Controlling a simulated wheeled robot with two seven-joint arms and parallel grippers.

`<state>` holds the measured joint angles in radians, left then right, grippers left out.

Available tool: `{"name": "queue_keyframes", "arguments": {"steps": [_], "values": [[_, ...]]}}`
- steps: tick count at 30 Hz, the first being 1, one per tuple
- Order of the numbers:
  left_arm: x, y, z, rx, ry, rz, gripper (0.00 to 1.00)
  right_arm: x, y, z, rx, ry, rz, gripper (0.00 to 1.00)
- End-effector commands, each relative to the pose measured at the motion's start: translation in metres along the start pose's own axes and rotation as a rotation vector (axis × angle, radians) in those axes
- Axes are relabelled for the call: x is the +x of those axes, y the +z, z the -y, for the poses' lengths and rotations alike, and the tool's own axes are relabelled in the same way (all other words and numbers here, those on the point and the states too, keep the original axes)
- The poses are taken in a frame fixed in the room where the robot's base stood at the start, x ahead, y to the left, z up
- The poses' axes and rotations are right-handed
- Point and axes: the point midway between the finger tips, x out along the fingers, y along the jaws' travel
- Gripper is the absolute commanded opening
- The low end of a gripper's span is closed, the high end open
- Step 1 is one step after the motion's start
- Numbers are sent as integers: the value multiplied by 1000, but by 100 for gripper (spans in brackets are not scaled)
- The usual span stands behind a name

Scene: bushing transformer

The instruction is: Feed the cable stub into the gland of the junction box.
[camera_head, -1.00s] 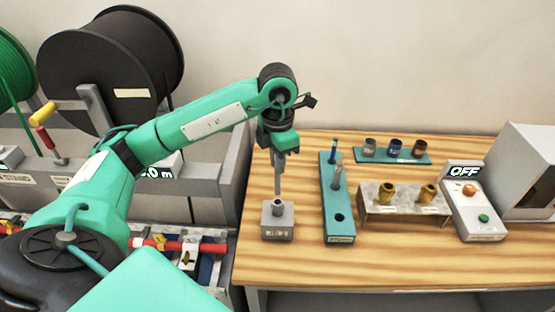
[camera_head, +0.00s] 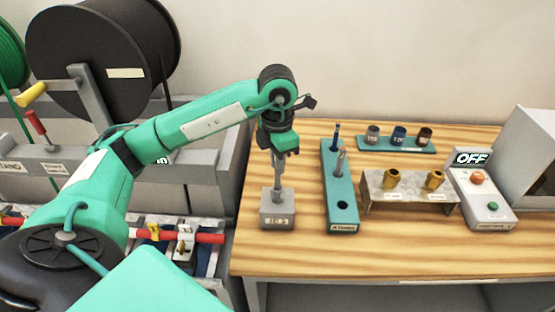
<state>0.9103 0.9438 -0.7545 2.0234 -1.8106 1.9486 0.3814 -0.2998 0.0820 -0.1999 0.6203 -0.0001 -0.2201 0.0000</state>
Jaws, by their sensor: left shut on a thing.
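The junction box (camera_head: 277,217) is a small grey block with a dark-marked label. It stands on the left part of the wooden table, with its round gland (camera_head: 277,195) pointing up. My left gripper (camera_head: 278,152) is above the box, pointing down and shut on the grey cable stub (camera_head: 278,172). The stub hangs nearly upright over the gland. Its lower end meets the gland top, with no visible gap. How deep it sits inside is hidden. My right gripper is not in view.
A teal rack (camera_head: 340,195) with upright sticks stands right of the box. A metal stand (camera_head: 408,200) with brass glands and a switch box (camera_head: 483,195) reading OFF are further right. Cable drums (camera_head: 105,55) stand left.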

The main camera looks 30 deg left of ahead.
Motion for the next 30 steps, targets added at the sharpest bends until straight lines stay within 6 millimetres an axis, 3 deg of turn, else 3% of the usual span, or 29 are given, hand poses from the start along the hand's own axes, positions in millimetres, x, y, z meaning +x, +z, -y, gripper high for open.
{"name": "queue_keyframes", "arguments": {"steps": [30], "values": [[61, 0, 0, 0, 0, -1, 0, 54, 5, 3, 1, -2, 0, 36]]}}
